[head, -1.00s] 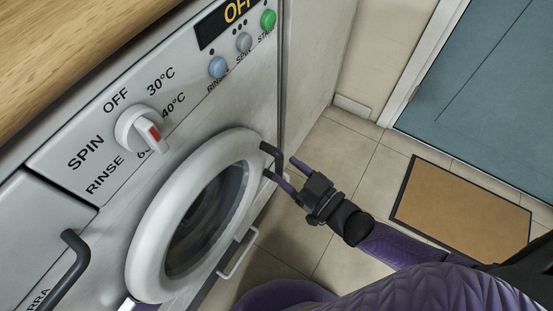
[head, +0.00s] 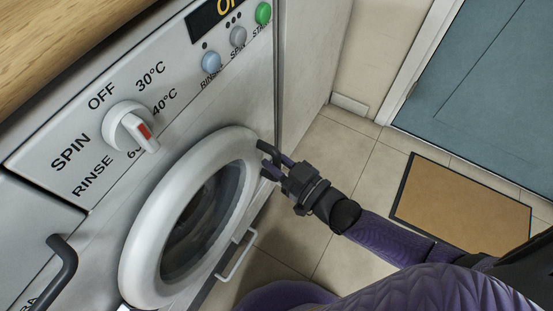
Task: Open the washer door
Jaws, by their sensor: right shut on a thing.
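The washer (head: 235,105) has a round white door (head: 141,262) with a dark glass middle, and the door looks shut against the front. A dark handle (head: 264,146) sticks out from the door's upper right edge. My right gripper (head: 271,163) is at this handle, with its fingers shut on it. The fingers partly cover the handle. My left gripper does not show in the head view.
A dial (head: 128,124) and several buttons sit on the panel above the door. A wooden worktop (head: 60,40) lies above. A light handle (head: 237,256) is low on the right. Tiled floor, a brown mat (head: 465,205) and a blue door (head: 480,90) are to the right.

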